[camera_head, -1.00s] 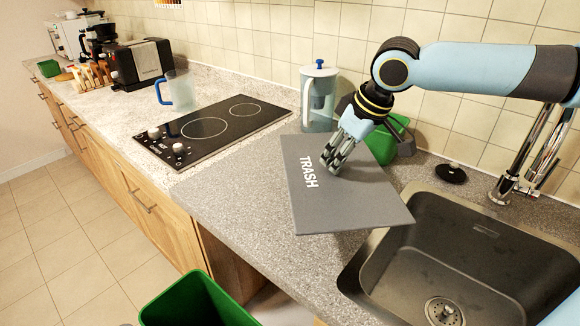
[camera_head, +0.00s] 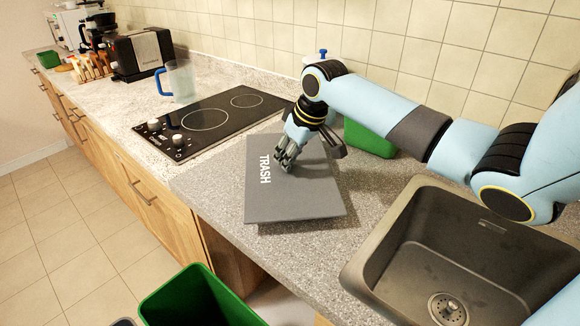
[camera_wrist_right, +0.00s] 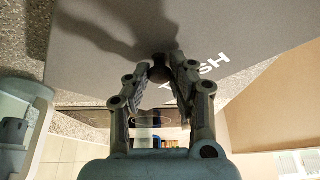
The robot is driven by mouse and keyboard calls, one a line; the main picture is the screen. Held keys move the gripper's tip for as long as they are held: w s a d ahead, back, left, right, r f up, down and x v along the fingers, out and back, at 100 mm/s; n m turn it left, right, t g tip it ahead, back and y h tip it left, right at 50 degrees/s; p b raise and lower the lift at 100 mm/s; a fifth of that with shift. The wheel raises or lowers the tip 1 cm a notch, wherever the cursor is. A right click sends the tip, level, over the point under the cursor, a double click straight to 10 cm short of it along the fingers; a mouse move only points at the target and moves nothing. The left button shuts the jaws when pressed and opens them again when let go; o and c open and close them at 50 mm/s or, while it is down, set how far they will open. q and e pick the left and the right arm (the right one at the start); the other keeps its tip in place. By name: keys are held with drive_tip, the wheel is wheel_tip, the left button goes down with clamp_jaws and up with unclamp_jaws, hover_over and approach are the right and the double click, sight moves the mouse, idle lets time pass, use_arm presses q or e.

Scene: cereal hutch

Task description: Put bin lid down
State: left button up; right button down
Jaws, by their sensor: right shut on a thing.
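The grey bin lid (camera_head: 295,203), marked "TRASH", is flat over the counter between the cooktop and the sink. A narrow shadow runs under its front edge; whether it touches the counter I cannot tell. My right gripper (camera_head: 287,162) is above the lid's middle, shut on its small dark knob. In the right wrist view, the gripper (camera_wrist_right: 159,72) has both fingers around the round knob, with the lid (camera_wrist_right: 230,30) beyond. The open green bin (camera_head: 195,300) stands on the floor in front of the counter. My left gripper is not in view.
The black cooktop (camera_head: 210,120) lies just left of the lid, with a clear jug (camera_head: 181,82) behind it. The sink (camera_head: 450,250) is to the right. A green box (camera_head: 370,139) stands behind my right arm. Speckled counter (camera_head: 365,185) is bare between lid and sink.

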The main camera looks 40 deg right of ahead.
wheel_tip(320, 180, down, 3)
drive_tip(key=shift+r, duration=0.2)
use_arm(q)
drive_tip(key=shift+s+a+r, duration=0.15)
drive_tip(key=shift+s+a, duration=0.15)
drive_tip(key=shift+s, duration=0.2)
use_arm(e)
drive_tip(key=shift+f, duration=0.3)
drive_tip(key=c, duration=1.2)
unclamp_jaws()
drive_tip(key=shift+s+f, duration=0.1)
drive_tip(key=shift+o, duration=0.2)
use_arm(q)
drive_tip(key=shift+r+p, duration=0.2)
drive_tip(key=shift+p, duration=0.1)
use_arm(e)
drive_tip(key=v, duration=1.2)
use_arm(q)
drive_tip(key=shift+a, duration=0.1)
use_arm(e)
drive_tip(key=shift+a, duration=0.1)
